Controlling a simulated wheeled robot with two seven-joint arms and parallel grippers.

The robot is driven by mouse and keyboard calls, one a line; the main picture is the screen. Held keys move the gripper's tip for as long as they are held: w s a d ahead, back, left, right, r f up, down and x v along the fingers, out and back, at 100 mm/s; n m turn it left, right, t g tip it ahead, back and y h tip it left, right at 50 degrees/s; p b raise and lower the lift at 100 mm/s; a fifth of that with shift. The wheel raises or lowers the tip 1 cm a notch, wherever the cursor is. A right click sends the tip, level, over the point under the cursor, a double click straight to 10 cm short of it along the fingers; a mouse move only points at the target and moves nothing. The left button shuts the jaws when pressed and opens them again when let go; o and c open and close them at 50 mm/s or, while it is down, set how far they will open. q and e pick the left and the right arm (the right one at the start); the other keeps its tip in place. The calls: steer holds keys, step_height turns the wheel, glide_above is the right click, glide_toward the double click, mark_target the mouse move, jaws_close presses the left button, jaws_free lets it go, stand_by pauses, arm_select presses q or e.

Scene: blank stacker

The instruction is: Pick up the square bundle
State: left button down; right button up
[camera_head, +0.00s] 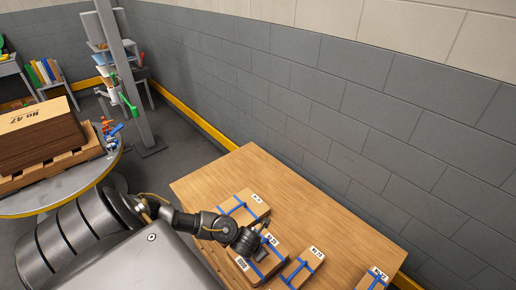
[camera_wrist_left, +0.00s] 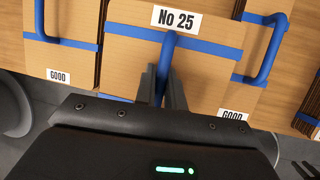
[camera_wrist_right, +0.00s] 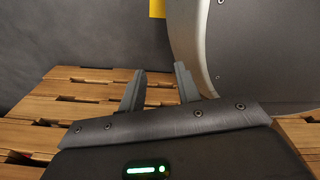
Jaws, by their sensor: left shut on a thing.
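Several brown cardboard bundles with blue straps lie on a wooden table (camera_head: 300,205). The bundle labelled No 25 (camera_wrist_left: 125,55), broad and boxy, fills the middle of the left wrist view; in the head view a bundle (camera_head: 262,267) shows partly under my left gripper (camera_head: 260,243). In the left wrist view my left gripper (camera_wrist_left: 163,88) is shut on the raised blue strap handle (camera_wrist_left: 168,52) of the No 25 bundle. I cannot tell whether the bundle is clear of the table. My right gripper (camera_wrist_right: 158,82) is open and empty near a slatted wooden pallet (camera_wrist_right: 85,82).
Neighbouring bundles lie close by on the table: one behind (camera_head: 245,206), one to the right (camera_head: 299,270) and one at the front right edge (camera_head: 374,279). The table's back is bare. A grey wall (camera_head: 350,110) stands behind it. A loaded pallet (camera_head: 60,165) sits at the left.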

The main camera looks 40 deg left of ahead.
arm_select(q)
steer(key=v, duration=0.3)
steer(key=shift+s+d, duration=0.2)
steer(key=shift+d, duration=0.15)
steer(key=s+d+r, duration=0.1)
steer(key=s, duration=0.1)
steer(key=s+d+r, duration=0.1)
steer(key=s+d, duration=0.1)
steer(key=s+d+r, duration=0.1)
steer(key=s, duration=0.1)
steer(key=shift+s+d+r, duration=0.35)
steer(key=shift+s, duration=0.05)
steer(key=shift+s+d+r, duration=0.35)
steer(key=shift+s+d, duration=0.05)
steer(key=shift+s, duration=0.1)
arm_select(e)
steer(key=shift+a+r, duration=0.2)
steer(key=shift+a, duration=0.2)
